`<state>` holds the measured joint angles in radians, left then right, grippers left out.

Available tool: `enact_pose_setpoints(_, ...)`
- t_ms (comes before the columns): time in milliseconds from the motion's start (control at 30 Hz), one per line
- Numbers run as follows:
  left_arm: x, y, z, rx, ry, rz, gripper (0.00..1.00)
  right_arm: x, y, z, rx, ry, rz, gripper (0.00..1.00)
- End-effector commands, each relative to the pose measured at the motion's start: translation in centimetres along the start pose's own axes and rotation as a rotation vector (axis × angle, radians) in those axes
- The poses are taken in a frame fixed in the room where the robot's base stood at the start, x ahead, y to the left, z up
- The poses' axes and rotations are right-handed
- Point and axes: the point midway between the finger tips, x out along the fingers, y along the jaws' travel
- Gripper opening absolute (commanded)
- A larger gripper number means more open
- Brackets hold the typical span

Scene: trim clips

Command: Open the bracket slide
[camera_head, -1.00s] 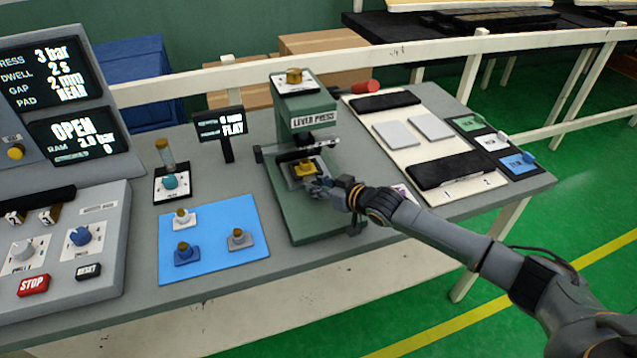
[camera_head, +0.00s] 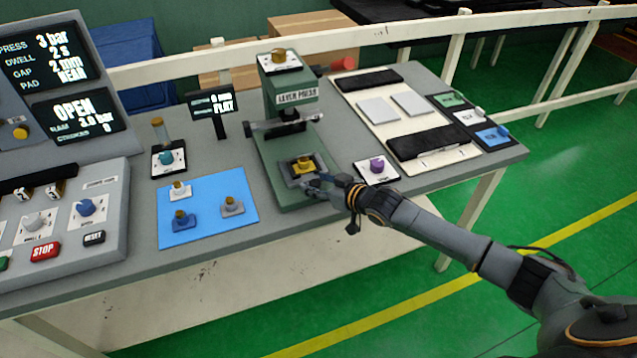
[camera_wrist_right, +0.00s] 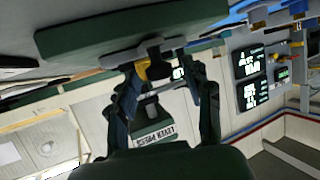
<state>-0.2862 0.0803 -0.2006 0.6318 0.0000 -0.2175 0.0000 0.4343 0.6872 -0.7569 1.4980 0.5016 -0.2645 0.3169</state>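The bracket slide (camera_head: 291,181) is a dark plate on the green base of the lever press (camera_head: 291,97), with a yellow block (camera_head: 304,164) on it. It sits forward of the press's ram and crossbar. My right gripper (camera_head: 318,184) is at the slide's front right edge. The exact contact is hard to see. My left gripper is not in view.
A blue mat (camera_head: 207,207) with several small clips lies left of the press. A purple knob (camera_head: 377,166) stands right of the gripper. A cream board (camera_head: 365,92) with pads is at the right. The control console (camera_head: 60,225) fills the left side.

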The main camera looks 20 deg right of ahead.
Motion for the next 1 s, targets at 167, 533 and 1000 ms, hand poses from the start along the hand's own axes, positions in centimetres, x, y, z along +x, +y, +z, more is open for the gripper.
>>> enact_pose_setpoints(167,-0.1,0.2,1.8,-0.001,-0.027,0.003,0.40,0.0,0.0,0.0,0.000,0.000,0.001,0.50)
enact_pose_setpoints(533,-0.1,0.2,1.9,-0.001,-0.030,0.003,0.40,-4.8,0.1,0.2,-0.001,-0.002,0.000,0.50)
enact_pose_setpoints(1000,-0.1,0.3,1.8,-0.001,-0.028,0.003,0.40,-11.7,0.0,0.1,-0.001,-0.001,0.000,0.50)
